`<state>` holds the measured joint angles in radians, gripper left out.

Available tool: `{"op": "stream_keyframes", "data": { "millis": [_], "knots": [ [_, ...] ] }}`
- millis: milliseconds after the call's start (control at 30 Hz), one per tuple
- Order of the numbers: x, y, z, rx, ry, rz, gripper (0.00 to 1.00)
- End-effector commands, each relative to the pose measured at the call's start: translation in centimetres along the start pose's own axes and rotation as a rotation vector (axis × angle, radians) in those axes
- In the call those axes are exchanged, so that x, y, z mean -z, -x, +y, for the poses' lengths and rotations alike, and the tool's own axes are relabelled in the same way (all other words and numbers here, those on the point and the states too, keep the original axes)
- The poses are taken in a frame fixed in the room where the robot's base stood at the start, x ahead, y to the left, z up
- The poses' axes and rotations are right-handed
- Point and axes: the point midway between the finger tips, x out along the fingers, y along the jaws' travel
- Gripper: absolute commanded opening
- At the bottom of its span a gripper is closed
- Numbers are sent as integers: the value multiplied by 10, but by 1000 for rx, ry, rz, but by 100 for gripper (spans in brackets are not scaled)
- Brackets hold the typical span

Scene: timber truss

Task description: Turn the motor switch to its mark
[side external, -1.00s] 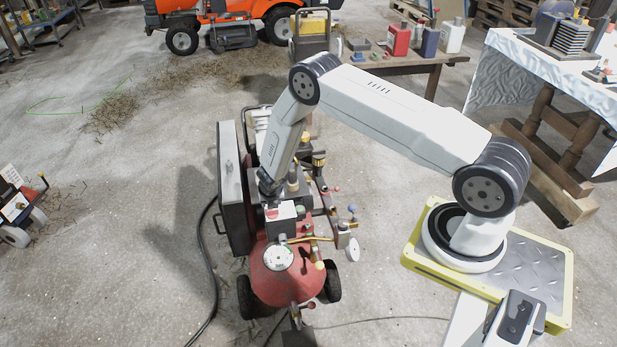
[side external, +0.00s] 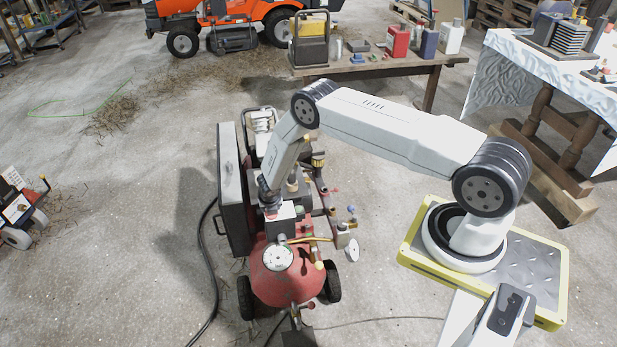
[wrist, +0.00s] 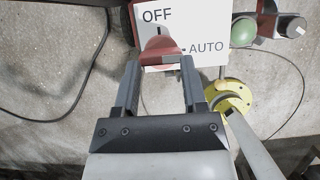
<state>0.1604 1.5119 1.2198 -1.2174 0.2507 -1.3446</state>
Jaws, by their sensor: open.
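The motor switch is a red knob (wrist: 160,50) on a white plate (wrist: 205,22) in the wrist view. The plate carries the words OFF and AUTO, with a short black line under OFF and another beside AUTO. My gripper (wrist: 159,63) is open, with one finger on each side of the knob's near part; I cannot tell whether they touch it. In the side view my gripper (side external: 270,206) is down at the white switch box (side external: 286,212) on top of the red compressor (side external: 287,283). The knob's pointing direction is hard to tell.
A green button (wrist: 243,32) and a grey-tipped knob (wrist: 293,27) sit right of the plate. A yellow round part (wrist: 228,97) lies close to the right finger. A dark upright panel (side external: 233,190) stands left of the switch box. A round gauge (side external: 278,257) sits in front.

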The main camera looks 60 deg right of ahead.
Motion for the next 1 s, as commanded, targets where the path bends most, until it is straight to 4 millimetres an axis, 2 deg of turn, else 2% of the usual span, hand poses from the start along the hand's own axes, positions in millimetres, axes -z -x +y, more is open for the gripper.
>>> {"op": "stream_keyframes", "data": {
  "millis": [33,67,100,233,533,1000],
  "knots": [
    [1,-13,-4,-13,5,2,54],
    [1,-13,-4,-13,5,2,54],
    [1,-13,-4,-13,5,2,41],
    [1,-13,-4,-13,5,2,0],
    [1,-13,-5,-22,27,1,0],
    [1,-13,-7,-105,225,1,0]
  ]
}}
